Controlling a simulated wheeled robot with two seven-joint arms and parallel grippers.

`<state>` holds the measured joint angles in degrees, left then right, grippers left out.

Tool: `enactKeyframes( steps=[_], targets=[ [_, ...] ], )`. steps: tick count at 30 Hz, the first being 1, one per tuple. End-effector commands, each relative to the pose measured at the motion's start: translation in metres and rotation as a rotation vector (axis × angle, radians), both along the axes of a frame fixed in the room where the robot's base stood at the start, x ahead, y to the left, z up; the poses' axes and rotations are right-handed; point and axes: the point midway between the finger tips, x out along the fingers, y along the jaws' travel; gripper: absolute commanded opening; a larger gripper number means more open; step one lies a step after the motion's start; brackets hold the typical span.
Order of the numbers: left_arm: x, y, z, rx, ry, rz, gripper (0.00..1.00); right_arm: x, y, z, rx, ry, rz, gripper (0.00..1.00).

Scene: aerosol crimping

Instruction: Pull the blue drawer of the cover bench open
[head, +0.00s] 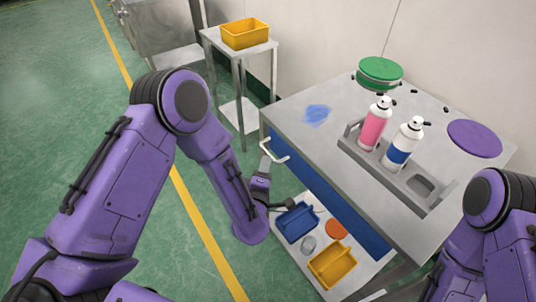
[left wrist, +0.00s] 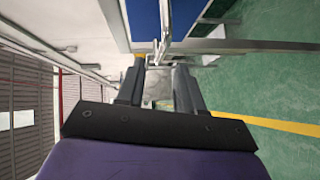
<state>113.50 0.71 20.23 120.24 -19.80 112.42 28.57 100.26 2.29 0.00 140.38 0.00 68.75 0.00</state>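The cover bench (head: 345,135) has a grey top and a blue drawer (head: 335,200) along its front, which looks shut. A pale bar handle (head: 274,152) stands out at the drawer's left end. My left gripper (head: 263,175) is just below the handle in the head view. In the left wrist view, my left gripper (left wrist: 160,80) has its two fingers apart, with the handle (left wrist: 163,35) ahead between them and the blue drawer front (left wrist: 143,20) behind it. No grip on the handle shows. My right gripper is out of view; only its arm shows at the right edge.
On the bench are a pink can (head: 375,125), a blue-banded can (head: 404,142), a green round stack (head: 379,72), a purple disc (head: 474,138) and a blue patch (head: 317,114). A lower shelf (head: 283,232) holds blue and yellow trays. Green floor lies clear at left.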

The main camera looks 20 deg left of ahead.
Motion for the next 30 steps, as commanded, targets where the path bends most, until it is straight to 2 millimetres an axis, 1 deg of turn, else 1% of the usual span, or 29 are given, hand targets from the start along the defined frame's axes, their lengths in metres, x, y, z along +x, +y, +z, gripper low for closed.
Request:
enactKeyframes(
  steps=[1, 3, 6, 9, 13, 20, 21, 24, 30],
  targets=[
    [0.012, 0.002, 0.001, -0.001, -0.001, 0.004, 0.36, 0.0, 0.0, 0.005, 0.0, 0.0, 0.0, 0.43],
    [0.028, 0.006, -0.002, 0.001, 0.0, 0.005, 0.36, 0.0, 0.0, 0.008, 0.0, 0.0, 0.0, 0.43],
    [0.048, 0.009, -0.006, 0.002, 0.002, 0.006, 0.36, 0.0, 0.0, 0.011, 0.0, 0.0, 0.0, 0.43],
    [0.062, 0.011, -0.009, 0.003, 0.004, 0.004, 0.36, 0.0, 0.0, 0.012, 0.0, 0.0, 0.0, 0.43],
    [0.072, 0.013, -0.011, 0.005, 0.005, 0.005, 0.36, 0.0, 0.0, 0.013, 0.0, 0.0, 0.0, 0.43],
    [0.073, 0.013, -0.012, 0.006, 0.006, 0.004, 0.36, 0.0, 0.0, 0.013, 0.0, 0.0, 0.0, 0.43],
    [0.073, 0.013, -0.012, 0.006, 0.006, 0.004, 0.3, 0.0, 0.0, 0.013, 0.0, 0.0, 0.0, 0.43],
    [0.073, 0.013, -0.012, 0.006, 0.006, 0.004, 0.0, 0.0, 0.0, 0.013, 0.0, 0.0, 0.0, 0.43],
    [0.073, 0.013, -0.012, 0.006, 0.006, 0.004, 0.0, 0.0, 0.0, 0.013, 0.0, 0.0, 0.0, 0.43]
  ],
)
